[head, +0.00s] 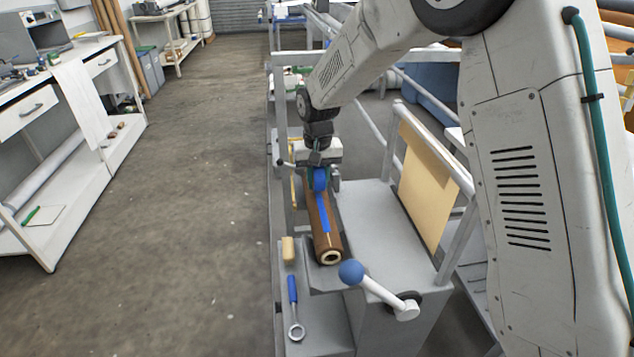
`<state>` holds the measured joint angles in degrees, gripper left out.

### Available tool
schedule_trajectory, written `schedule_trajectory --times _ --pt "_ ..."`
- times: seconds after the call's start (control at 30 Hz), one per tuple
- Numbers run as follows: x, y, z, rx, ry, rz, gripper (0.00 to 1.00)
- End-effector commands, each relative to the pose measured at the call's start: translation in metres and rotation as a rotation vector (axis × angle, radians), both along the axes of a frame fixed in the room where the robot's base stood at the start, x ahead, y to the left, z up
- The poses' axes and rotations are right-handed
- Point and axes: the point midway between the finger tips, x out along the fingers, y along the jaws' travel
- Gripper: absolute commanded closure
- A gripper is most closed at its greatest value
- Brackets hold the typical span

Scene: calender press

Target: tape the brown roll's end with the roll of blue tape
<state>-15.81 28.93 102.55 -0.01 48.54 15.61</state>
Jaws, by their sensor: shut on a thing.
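The brown roll (321,246) lies lengthwise on the grey machine bed, its hollow pale end facing me. A strip of blue tape (324,216) runs along the top of the brown roll, towards its near end. The roll of blue tape (320,180) is at the strip's far end, right over the brown roll. My gripper (319,166) points down there and is shut on the roll of blue tape. The fingertips are small and partly hidden, and I cannot tell how firmly the tape touches the brown roll.
A lever with a blue ball knob (351,272) stands just right of the brown roll's near end. A wrench with a blue handle (293,290) and a tan block (288,249) lie on the left ledge. A tan sheet (427,190) hangs at right. The floor at left is clear.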

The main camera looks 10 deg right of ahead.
Motion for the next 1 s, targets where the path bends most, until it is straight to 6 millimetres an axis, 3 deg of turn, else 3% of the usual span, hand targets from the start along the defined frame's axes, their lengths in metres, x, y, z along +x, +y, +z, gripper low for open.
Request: schedule_trajectory --times 0.5,1.0 --pt "0.000 0.000 0.042 0.001 -0.002 0.000 0.96" --pt "0.001 -0.005 0.048 0.000 0.000 -0.018 0.96"
